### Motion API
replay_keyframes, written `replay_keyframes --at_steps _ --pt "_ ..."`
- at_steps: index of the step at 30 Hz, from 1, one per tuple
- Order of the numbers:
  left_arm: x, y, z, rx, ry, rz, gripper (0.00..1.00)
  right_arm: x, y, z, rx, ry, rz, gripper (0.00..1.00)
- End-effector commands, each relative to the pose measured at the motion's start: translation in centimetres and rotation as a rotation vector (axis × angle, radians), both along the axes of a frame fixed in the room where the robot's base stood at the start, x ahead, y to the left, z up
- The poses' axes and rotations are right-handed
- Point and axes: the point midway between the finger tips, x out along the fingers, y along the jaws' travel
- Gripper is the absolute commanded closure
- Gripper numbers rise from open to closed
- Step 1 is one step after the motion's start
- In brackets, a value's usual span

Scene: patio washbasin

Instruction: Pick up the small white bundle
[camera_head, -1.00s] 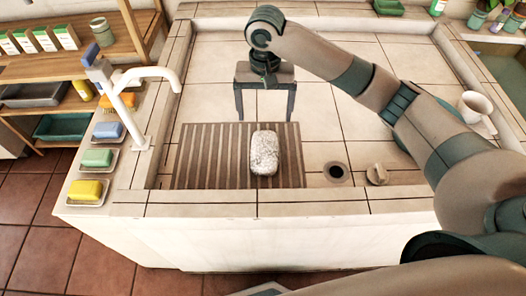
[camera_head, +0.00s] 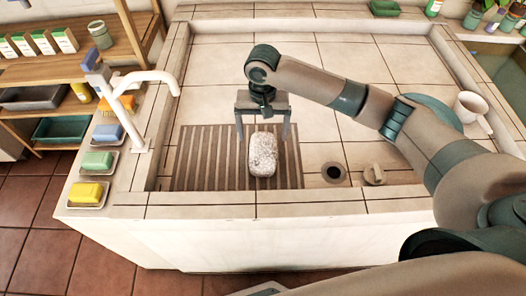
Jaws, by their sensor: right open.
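The small white bundle (camera_head: 263,155) is a speckled, rounded block. It lies on the brown slatted mat (camera_head: 205,165) in the basin, near the mat's right end. My right gripper (camera_head: 264,138) is open, its fingers pointing down on either side of the bundle's far end. The fingertips are partly hidden behind or beside the bundle, and I cannot tell whether they touch it. My left gripper is not in view.
A drain hole (camera_head: 334,172) and a plug (camera_head: 374,174) lie right of the mat. A white tap (camera_head: 140,85) stands at the left rim beside yellow (camera_head: 87,192), green (camera_head: 98,162) and blue (camera_head: 108,132) soaps. A white mug (camera_head: 471,106) stands at the right. The basin's back is clear.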

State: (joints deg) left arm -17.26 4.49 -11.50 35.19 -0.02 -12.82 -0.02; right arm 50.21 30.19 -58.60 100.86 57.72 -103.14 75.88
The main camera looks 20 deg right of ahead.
Motion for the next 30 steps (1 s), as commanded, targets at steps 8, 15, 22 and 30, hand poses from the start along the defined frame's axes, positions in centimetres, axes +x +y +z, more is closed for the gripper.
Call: replay_keyframes --at_steps 8,15,22,30 --pt "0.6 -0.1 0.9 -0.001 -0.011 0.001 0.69 -0.1 0.0 -3.9 0.000 0.002 -0.001 0.12" --pt "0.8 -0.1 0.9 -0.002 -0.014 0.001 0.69 0.0 0.0 -4.6 0.000 0.001 0.001 0.12" --pt "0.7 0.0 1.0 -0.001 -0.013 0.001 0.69 0.0 0.0 -4.6 0.000 0.001 0.001 0.12" --pt "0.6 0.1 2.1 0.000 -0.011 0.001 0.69 -0.2 0.0 -6.8 -0.002 0.003 0.001 0.12"
